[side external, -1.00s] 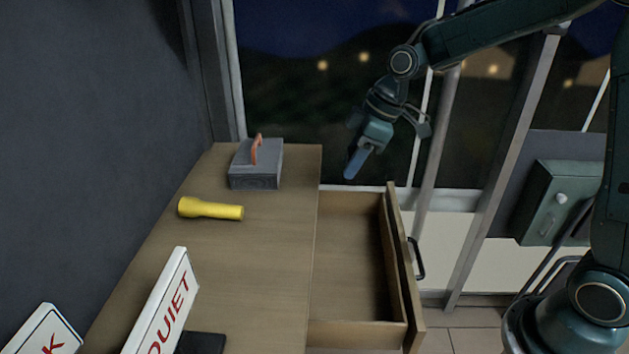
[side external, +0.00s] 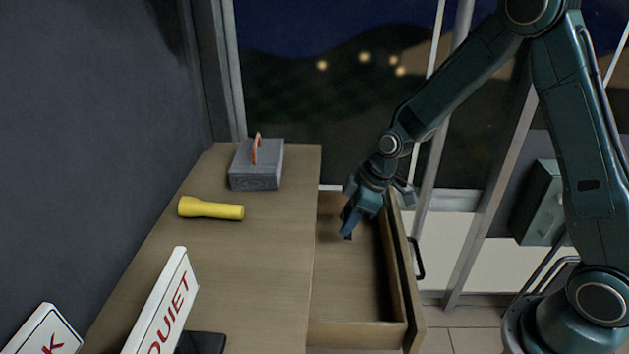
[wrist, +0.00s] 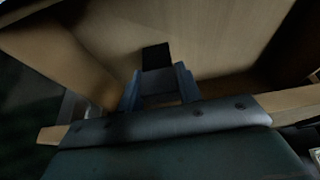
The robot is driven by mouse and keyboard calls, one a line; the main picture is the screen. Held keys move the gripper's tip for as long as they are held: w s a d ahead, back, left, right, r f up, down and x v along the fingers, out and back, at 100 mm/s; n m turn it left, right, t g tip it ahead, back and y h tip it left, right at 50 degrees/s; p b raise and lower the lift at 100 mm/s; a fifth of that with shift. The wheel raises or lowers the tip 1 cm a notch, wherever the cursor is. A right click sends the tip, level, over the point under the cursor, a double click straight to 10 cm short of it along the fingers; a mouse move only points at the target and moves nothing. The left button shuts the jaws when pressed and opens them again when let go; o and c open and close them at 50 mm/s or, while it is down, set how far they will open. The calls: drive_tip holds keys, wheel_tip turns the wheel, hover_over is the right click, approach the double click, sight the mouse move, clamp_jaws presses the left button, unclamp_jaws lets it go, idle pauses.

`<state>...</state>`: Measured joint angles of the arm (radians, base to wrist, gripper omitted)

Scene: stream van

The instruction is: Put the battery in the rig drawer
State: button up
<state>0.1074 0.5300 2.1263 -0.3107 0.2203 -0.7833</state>
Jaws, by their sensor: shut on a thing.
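The rig drawer (side external: 357,334) is pulled open from the wooden desk and looks empty inside. My gripper (side external: 348,229) points down over the far part of the drawer, and its tips look to be at or below the rim. In the wrist view my gripper (wrist: 160,80) is shut on a dark, block-like thing, which I take for the battery (wrist: 155,57). The battery sticks out past the fingertips, over the drawer's wooden floor. In the side view it is hard to tell from the blue fingers. I cannot tell whether it touches the floor.
A yellow torch (side external: 211,209) and a grey box (side external: 255,178) with an orange handle lie on the desk (side external: 255,265). A QUIET sign (side external: 163,310) stands at the front. The drawer front with its black handle (side external: 417,259) is on the right.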

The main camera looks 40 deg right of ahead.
drive_tip(key=shift+f, duration=0.1)
drive_tip(key=shift+f, duration=1.8)
drive_tip(key=shift+f, duration=0.1)
drive_tip(key=o, duration=1)
drive_tip(key=v, duration=1.2)
drive_tip(key=shift+r, duration=0.2)
